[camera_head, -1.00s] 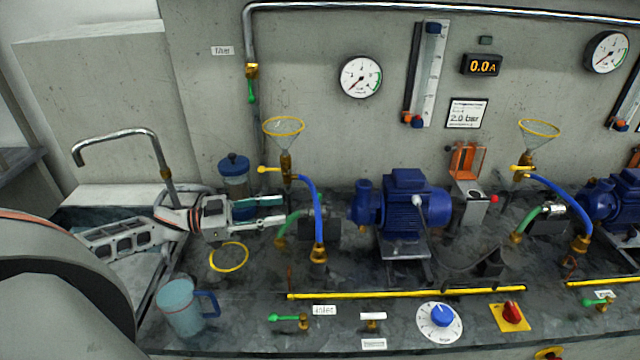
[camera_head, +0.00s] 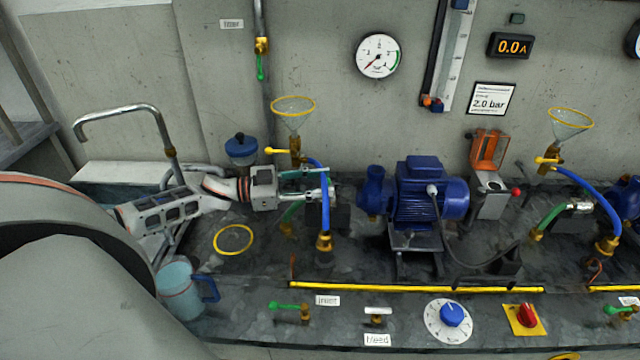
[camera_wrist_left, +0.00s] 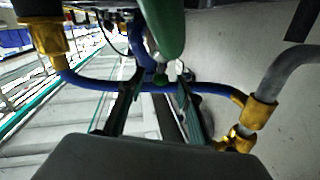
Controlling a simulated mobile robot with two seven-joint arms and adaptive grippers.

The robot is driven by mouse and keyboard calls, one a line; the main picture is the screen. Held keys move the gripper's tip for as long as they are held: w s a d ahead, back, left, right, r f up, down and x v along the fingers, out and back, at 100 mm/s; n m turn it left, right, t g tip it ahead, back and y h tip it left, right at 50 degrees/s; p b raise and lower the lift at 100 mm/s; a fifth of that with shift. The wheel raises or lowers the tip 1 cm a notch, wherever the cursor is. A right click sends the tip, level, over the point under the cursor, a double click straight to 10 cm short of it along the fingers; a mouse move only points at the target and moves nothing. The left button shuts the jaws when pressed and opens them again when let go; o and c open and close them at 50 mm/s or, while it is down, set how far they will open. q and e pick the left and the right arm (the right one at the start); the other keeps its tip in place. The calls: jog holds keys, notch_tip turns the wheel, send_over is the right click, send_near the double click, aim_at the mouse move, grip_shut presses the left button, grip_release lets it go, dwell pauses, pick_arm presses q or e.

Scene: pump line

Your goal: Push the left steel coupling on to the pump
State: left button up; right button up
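The left steel coupling (camera_head: 328,192) is a small silver piece at the upper end of a green hose (camera_head: 291,214), left of the blue pump (camera_head: 418,195). It is partly hidden behind the blue hose (camera_head: 325,210) and my fingers. My left gripper (camera_head: 312,184) reaches in from the left with its fingers apart, close to the coupling. In the left wrist view the fingers (camera_wrist_left: 158,80) stand apart, with the green hose (camera_wrist_left: 162,28) just beyond their tips. I cannot tell whether they touch the coupling. My right gripper is not in view.
The blue hose crosses close to my left fingers, below a funnel (camera_head: 293,108) with a yellow rim. A yellow ring (camera_head: 233,240) and a blue jug (camera_head: 182,291) are at the left. A yellow bar (camera_head: 415,288) runs along the front. A second green hose (camera_head: 550,222) is at the right.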

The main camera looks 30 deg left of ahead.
aim_at(330, 184)
pick_arm(q)
grip_shut()
jog(key=x, duration=0.1)
jog(key=p+x, duration=0.1)
jog(key=x, duration=0.1)
jog(key=p+x, duration=0.1)
jog(key=shift+s+d+r, duration=0.1)
jog(key=shift+d+r, duration=0.05)
jog(key=shift+d, duration=0.65)
jog(key=shift+c, duration=1.4)
grip_release()
jog(key=shift+o, duration=1.4)
jog(key=shift+w+d, duration=0.15)
jog(key=shift+w, duration=0.1)
